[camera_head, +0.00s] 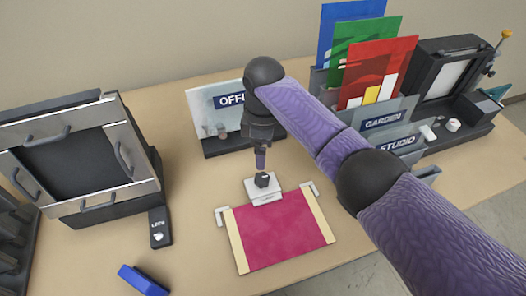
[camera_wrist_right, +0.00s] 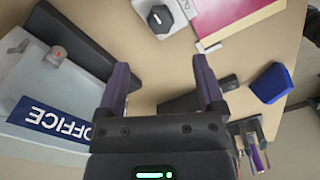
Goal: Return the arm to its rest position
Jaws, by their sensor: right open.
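My right arm (camera_head: 310,125) with purple links reaches in from the right in the head view. Its gripper (camera_head: 260,160) points down above the table, between the OFFICE holder and the small white block with a black knob (camera_head: 263,184). In the right wrist view the two fingers of the gripper (camera_wrist_right: 160,78) stand apart with nothing between them. The white block (camera_wrist_right: 181,14) with its knob shows beyond the fingertips, apart from them.
A magenta sheet with cream edges (camera_head: 280,232) lies between two clips. The OFFICE holder (camera_head: 205,108) stands behind the gripper. GARDEN and STUDIO holders (camera_head: 385,121) stand right, behind my arm.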

